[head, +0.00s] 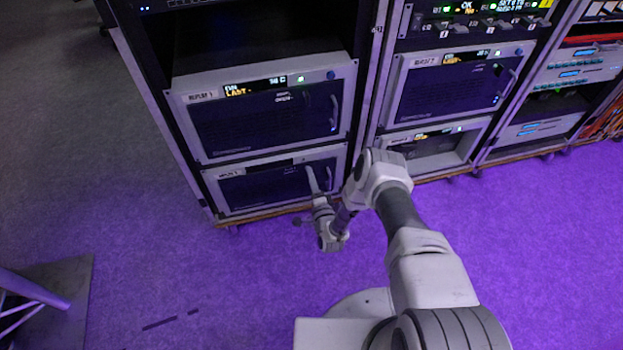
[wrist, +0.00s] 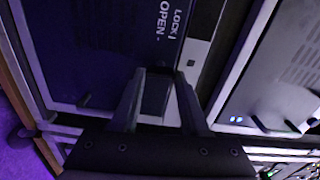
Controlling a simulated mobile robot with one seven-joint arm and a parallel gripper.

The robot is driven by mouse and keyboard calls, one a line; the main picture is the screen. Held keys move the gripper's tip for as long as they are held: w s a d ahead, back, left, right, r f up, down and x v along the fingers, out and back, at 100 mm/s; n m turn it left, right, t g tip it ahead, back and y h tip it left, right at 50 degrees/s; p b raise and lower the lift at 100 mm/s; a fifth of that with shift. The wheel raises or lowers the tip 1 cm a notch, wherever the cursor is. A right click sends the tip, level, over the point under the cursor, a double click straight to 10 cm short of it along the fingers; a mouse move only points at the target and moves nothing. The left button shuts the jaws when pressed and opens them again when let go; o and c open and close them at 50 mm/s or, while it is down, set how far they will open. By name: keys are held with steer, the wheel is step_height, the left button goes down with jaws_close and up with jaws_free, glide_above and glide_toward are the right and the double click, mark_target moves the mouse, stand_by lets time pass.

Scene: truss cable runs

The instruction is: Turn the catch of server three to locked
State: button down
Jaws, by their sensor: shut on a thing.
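A dark server unit (head: 265,188) sits low in the left rack; its label is too small to read surely. My gripper (head: 314,178) reaches its right front side. In the wrist view my gripper (wrist: 160,78) has its two fingers on either side of a small dark catch (wrist: 156,95) and is shut on it. The words LOCK and OPEN (wrist: 170,22) are printed on the panel just beyond the fingertips. The fingers partly hide the catch, so I cannot tell which word it points to.
Another server (head: 262,112) sits above in the same rack. A middle rack with a similar server (head: 455,85) and an open-looking lower bay (head: 430,152) stands to the right. A grey metal base (head: 60,285) stands at left. The purple-lit floor in front (head: 160,260) is mostly clear.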

steer(key=shift+m, duration=0.6)
steer(key=shift+c, duration=2)
jaws_free()
steer(key=shift+s, duration=0.25)
